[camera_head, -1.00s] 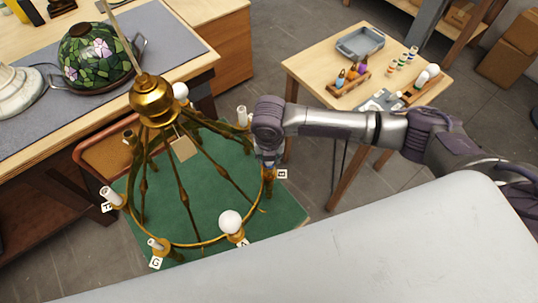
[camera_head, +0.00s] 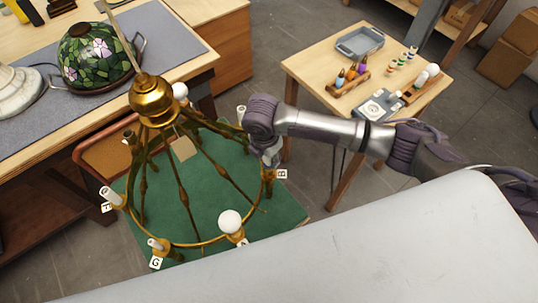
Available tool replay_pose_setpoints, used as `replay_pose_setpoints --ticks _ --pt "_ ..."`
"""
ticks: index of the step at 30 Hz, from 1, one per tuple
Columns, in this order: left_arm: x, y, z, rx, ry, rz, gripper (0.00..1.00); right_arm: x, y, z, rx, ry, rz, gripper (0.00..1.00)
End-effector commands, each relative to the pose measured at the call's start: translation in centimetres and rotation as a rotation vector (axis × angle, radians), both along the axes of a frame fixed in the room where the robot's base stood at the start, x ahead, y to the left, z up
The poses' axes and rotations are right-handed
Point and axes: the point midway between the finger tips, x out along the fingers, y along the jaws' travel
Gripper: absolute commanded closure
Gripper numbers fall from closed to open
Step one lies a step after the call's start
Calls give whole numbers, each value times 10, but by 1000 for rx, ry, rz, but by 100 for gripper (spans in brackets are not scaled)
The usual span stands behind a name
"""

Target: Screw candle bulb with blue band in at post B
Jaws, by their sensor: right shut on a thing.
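The brass chandelier (camera_head: 152,100) hangs at left centre, its ring carrying lettered posts. Post B's label (camera_head: 281,174) is on the ring's right side. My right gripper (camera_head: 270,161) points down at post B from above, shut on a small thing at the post. The candle bulb and its blue band are hidden by the gripper and wrist, and how the bulb sits in the socket cannot be told. My left gripper is not in view.
White globe bulbs (camera_head: 230,221) and candle sleeves (camera_head: 111,196) stand on other posts. A side table (camera_head: 310,68) holds a grey tray (camera_head: 360,42), a wooden rack (camera_head: 347,84) of coloured bulbs and small parts. A stained-glass lamp (camera_head: 88,52) sits on the left bench.

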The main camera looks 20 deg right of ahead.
Motion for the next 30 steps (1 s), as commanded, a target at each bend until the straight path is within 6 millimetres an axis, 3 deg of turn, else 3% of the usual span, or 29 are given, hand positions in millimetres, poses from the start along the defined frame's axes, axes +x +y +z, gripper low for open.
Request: replay_pose_setpoints --ticks 3,5,12,18,19,21,24,30 --pt "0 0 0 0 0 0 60 -1 1 -1 2 5 -175 100" --pt "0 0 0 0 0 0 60 -1 1 -1 1 4 -178 100" --pt "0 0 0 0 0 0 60 -2 1 -1 1 4 -440 100" --pt "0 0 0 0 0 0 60 -2 1 -1 1 3 -463 100" --pt "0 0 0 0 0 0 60 -2 1 -1 1 3 -462 63" --pt "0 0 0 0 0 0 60 -1 0 -1 1 3 -462 51" --pt "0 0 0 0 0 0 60 -1 0 -1 0 2 -461 35" --pt "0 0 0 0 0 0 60 -1 0 -1 0 2 -460 35"
